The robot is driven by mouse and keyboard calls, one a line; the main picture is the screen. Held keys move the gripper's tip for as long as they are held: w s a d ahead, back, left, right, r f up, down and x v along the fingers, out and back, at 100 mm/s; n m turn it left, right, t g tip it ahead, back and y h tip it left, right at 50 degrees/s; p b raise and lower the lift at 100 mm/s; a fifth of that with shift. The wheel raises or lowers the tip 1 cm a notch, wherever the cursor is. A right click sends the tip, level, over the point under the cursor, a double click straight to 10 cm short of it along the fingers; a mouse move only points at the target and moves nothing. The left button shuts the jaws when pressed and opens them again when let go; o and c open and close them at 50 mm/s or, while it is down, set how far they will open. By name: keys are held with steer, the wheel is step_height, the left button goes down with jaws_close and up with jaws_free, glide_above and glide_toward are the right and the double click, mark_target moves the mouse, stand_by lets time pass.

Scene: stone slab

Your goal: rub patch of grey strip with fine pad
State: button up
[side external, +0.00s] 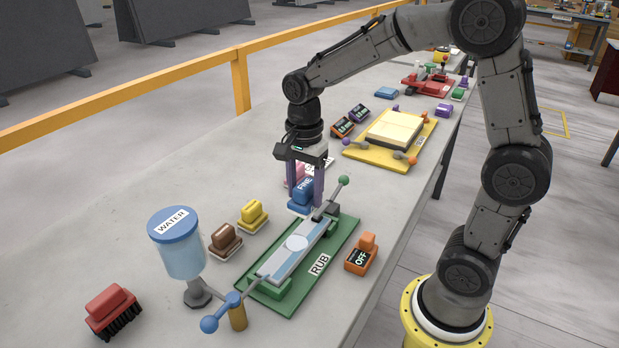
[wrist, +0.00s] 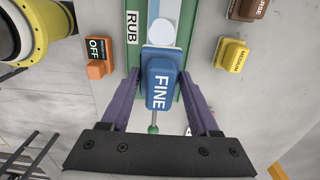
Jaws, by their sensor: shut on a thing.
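The blue fine pad (side external: 302,190), labelled FINE, is between the fingers of my gripper (side external: 305,196), which is shut on it. In the wrist view, the pad (wrist: 160,82) sits between the two purple fingers (wrist: 160,106) with its label facing the camera. The grey strip (side external: 277,267) lies clamped on the green RUB board (side external: 336,250). A pale round patch (side external: 297,243) shows near its middle; in the wrist view the patch (wrist: 162,32) is just beyond the pad. The pad is near the strip's far end; whether it touches the strip is unclear.
Brown coarse (side external: 225,240) and yellow medium (side external: 252,215) pads lie left of the board. A water dispenser (side external: 178,250) and a red brush (side external: 112,308) stand at the near left. An orange OFF device (side external: 362,254) is right of the board. A yellow board (side external: 362,152) lies beyond.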

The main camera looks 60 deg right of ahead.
steer(key=shift+f, duration=2.85)
steer(key=shift+f, duration=0.95)
steer(key=shift+a, duration=0.1)
steer(key=shift+a, duration=1.75)
steer(key=shift+a+f, duration=0.1)
steer(key=shift+a, duration=1.65)
steer(key=shift+d, duration=3.6)
steer(key=shift+s+a+f, duration=0.1)
steer(key=shift+a, duration=3.5)
steer(key=shift+d+r, duration=0.15)
steer(key=shift+d, duration=0.85)
steer(key=shift+d+r, duration=0.1)
steer(key=shift+d, duration=0.85)
